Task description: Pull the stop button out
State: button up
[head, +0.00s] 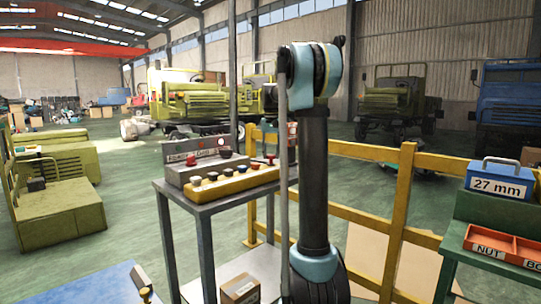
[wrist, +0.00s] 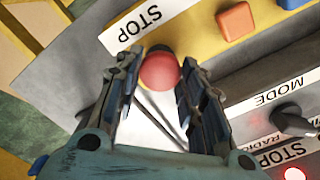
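In the wrist view the round red stop button (wrist: 160,72) sits on its dark stem beside a white STOP label (wrist: 145,24). My gripper (wrist: 160,70) has one finger on each side of the button, with the tips about level with it. The fingers are apart; no firm grip shows, and I cannot tell whether either one touches. In the head view a red button (head: 270,158) stands at the right end of the yellow control box (head: 236,180).
A grey control box (head: 205,168) with knobs stands behind the yellow one on a grey table (head: 205,205). Its black MODE knob (wrist: 292,120) lies near the right finger. An orange square button (wrist: 235,22) is close by. A yellow railing (head: 400,215) runs behind my arm.

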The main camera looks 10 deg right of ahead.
grip_shut()
jog(key=shift+r, duration=0.8)
jog(key=o, duration=0.9)
grip_release()
notch_tip(320, 180, up, 12)
